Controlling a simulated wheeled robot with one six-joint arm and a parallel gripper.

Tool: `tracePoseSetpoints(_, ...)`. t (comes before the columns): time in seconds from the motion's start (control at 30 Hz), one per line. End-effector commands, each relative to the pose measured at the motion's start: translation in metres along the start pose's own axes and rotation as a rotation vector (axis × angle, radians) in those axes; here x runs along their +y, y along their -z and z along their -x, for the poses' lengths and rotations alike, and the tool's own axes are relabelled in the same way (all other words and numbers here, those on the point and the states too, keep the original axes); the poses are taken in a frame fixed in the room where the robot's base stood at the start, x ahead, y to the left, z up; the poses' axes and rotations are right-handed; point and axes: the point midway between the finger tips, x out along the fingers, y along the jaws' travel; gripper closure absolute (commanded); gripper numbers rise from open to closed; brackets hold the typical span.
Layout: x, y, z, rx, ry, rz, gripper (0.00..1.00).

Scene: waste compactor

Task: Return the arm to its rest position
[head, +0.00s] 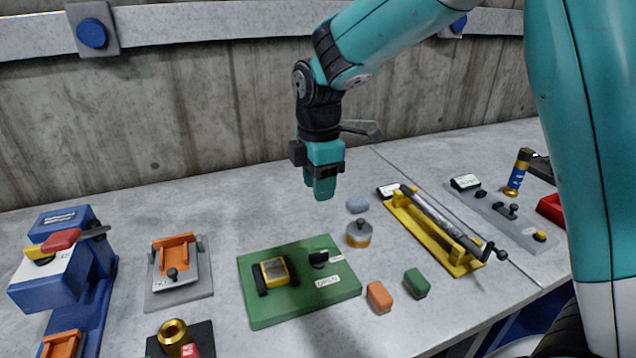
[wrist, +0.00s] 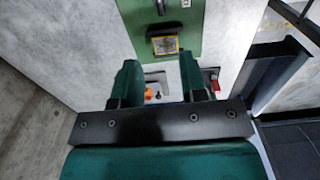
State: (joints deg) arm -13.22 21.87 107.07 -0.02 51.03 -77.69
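My arm is teal with black joints and reaches in from the upper right in the head view. My gripper (head: 320,188) hangs fingers down above the back middle of the grey bench, clear of the objects. In the wrist view the two green fingers (wrist: 160,85) stand apart with nothing held between them. The gap between them shows the bench and a grey plate with an orange part (wrist: 150,94) beyond.
A green board (head: 300,312) with a yellow block lies below my gripper. A yellow cradle (head: 455,262) holds a grey rod to the right. A blue machine (head: 70,285) stands at left. The concrete wall (head: 150,125) rises behind.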

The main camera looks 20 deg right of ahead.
Motion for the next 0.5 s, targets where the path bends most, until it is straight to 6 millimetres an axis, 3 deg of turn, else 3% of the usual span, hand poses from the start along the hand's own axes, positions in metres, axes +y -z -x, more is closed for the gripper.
tracePoseSetpoints(0.4, -0.0003, 0.0001, 0.0004, 0.001, -0.001, -0.002, 0.61)
tracePoseSetpoints(0.5, -0.0097, 0.0025, 0.0067, 0.015, -0.007, -0.042, 0.61)
